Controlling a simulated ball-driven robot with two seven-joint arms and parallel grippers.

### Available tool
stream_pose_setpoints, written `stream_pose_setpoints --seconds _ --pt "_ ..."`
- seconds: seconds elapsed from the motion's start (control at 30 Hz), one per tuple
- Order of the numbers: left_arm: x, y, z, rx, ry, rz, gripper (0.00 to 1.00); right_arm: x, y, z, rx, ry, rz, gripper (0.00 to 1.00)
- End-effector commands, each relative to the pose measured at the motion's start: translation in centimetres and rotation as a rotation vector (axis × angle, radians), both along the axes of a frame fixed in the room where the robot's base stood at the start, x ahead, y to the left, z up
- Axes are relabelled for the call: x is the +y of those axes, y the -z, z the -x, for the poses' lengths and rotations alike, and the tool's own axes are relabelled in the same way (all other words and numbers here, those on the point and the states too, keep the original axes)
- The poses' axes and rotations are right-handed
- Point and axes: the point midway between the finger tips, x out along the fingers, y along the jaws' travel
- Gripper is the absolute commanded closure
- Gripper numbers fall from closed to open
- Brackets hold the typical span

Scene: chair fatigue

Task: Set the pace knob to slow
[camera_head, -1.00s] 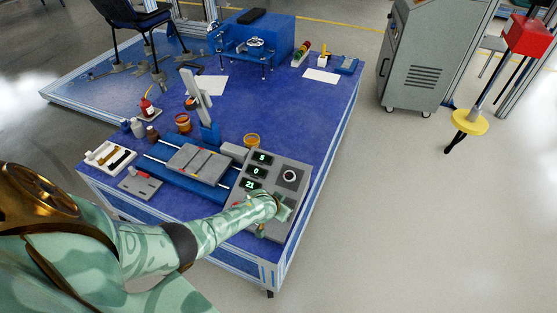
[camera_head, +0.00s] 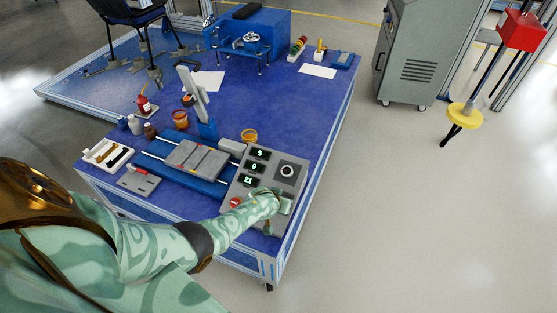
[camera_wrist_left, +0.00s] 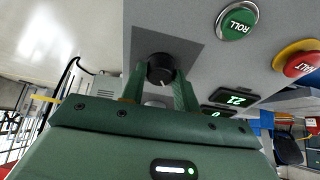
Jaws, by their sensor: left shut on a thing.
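The grey control panel (camera_head: 262,178) stands at the near right corner of the blue table. My left gripper (camera_head: 280,203) reaches over its lower right part and hides what it holds there. In the left wrist view, my left gripper (camera_wrist_left: 160,88) is shut on a round black knob (camera_wrist_left: 160,67), one finger on each side. The knob sits on a dark square plate and has a pale mark on its edge towards the gripper. No pace lettering is readable. My right gripper is not in view.
Beside the held knob are a green ROLL button (camera_wrist_left: 237,21), a red HALT button (camera_wrist_left: 300,64) and lit displays, one reading 21 (camera_wrist_left: 236,97). Another round dial (camera_head: 287,171) is at the panel's upper right. A grey sliding plate (camera_head: 196,160) lies left of the panel.

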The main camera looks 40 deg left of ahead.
Motion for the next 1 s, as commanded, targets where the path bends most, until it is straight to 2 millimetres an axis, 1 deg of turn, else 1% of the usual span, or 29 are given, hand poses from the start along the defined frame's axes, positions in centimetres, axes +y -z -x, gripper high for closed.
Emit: stream_pose_setpoints --seconds 0.03,0.07,0.1,0.37,0.47,0.57,0.67,0.8,0.9,1.0 --pt "-0.1 0.1 0.1 0.004 0.0 0.002 0.67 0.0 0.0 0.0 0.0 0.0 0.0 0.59" --pt "-0.1 0.1 0.1 0.004 0.0 0.002 0.58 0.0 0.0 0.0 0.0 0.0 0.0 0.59" --pt "-0.1 0.1 0.1 0.003 0.0 0.002 0.48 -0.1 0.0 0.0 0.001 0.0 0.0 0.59" --pt "0.0 0.0 0.0 0.001 0.0 0.0 0.48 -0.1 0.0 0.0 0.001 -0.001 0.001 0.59" --pt "-0.1 -0.5 0.3 0.0 0.001 0.001 0.48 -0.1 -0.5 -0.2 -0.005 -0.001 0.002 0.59" --pt "-0.3 -1.9 0.9 -0.003 0.001 0.001 0.48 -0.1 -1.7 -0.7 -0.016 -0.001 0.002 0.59" --pt "-0.5 -4.0 2.0 -0.006 0.0 0.001 0.48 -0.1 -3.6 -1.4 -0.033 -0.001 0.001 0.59" --pt "-1.2 -7.2 4.2 -0.007 0.001 0.003 0.48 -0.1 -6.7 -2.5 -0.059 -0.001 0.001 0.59" --pt "-1.5 -9.3 5.8 -0.005 0.0 0.002 0.48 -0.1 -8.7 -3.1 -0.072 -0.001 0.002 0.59" --pt "-1.9 -11.0 7.2 -0.003 0.0 0.002 0.48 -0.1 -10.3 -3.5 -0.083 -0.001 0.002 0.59"
